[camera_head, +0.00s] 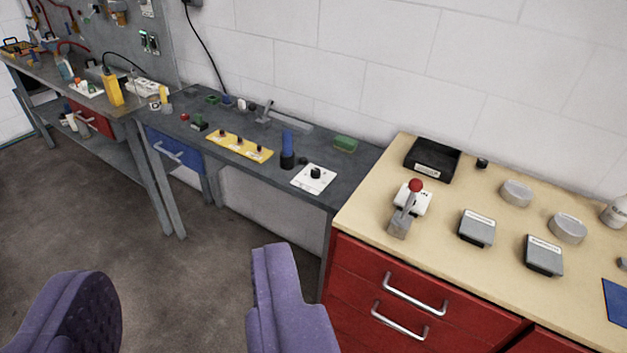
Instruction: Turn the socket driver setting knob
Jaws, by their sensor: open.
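A black knob (315,173) sits on a small white plate (304,184) near the right end of the grey bench. A yellow panel (255,153) to its left carries a row of small dark knobs. I cannot tell from labels which knob is the socket driver setting. My gripper (178,265) shows as two purple fingers at the bottom of the picture. It is open and empty, wide apart, over the floor in front of the bench. Neither finger touches a knob or the bench.
An upright blue and black cylinder (287,148) stands between panel and plate. A wooden-topped bench with red drawers (375,285) is at right, bearing a red-topped lever (403,215) and grey boxes. A blue drawer (176,150) is under the grey bench. Floor in front is clear.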

